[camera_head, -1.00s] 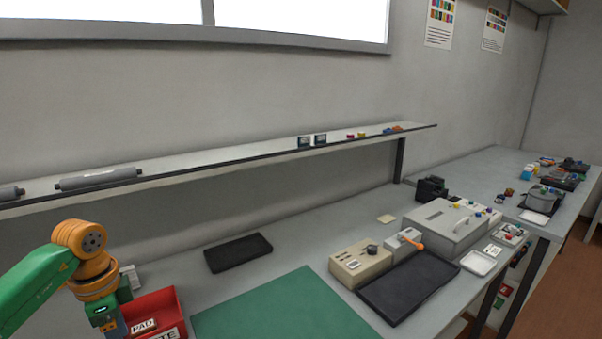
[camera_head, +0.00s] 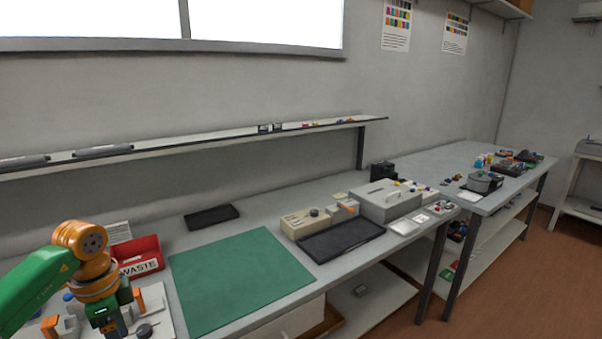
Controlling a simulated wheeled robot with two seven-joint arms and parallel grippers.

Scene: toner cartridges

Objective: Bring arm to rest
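My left arm comes in from the left, green with orange joints, and bends down at the lower left. Its gripper (camera_head: 115,328) is at the bottom edge, over a pale fixture on the bench (camera_head: 210,330); the fingers are cut off or too small to read. My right arm and gripper are not in view. Toner cartridges, seemingly the dark rollers, lie on the shelf; one is this long roller (camera_head: 104,151).
A red waste bin (camera_head: 140,262) stands just behind my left arm. A green mat (camera_head: 235,280) lies clear beside it. Black trays (camera_head: 342,238) (camera_head: 211,216) and a beige box (camera_head: 306,222) are further right. A shelf (camera_head: 220,138) runs along the wall.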

